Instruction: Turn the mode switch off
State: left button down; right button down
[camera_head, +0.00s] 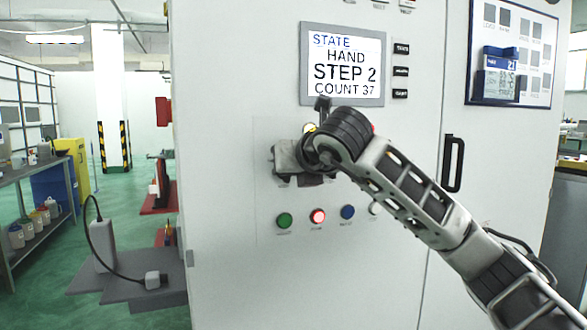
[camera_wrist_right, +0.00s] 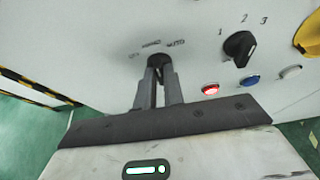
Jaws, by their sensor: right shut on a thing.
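The mode switch (camera_wrist_right: 158,60) is a dark knob on the white cabinet front, under the labels OFF, HAND and AUTO in the right wrist view. My right gripper (camera_wrist_right: 160,80) has both fingers closed around this knob. The fingers hide part of the knob, so I cannot tell exactly where it points. In the head view my right gripper (camera_head: 298,158) is against the panel and covers the switch. The display (camera_head: 344,66) above reads STATE HAND, STEP 2, COUNT 37. My left gripper is not in view.
Green (camera_head: 284,220), lit red (camera_head: 318,217), blue (camera_head: 347,212) and white (camera_head: 375,208) buttons sit below my right gripper. A black 1-2-3 selector (camera_wrist_right: 239,47) is beside the switch. A black door handle (camera_head: 453,163) stands out at right.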

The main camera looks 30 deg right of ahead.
pick_arm(q)
jog(key=b, duration=0.3)
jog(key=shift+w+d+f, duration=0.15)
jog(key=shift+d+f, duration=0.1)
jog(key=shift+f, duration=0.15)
pick_arm(e)
jog(key=n+h, duration=0.1)
jog(key=n, duration=0.1)
jog(key=n+h, duration=0.2)
jog(key=a+n+h, duration=0.1)
jog(key=n, duration=0.1)
jog(key=shift+w+f+n+g+h, duration=0.15)
jog(key=shift+f+n+g+h, duration=0.1)
jog(key=shift+n+g+h, duration=0.05)
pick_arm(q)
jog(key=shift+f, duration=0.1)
pick_arm(e)
jog(key=c, duration=1.5)
grip_release()
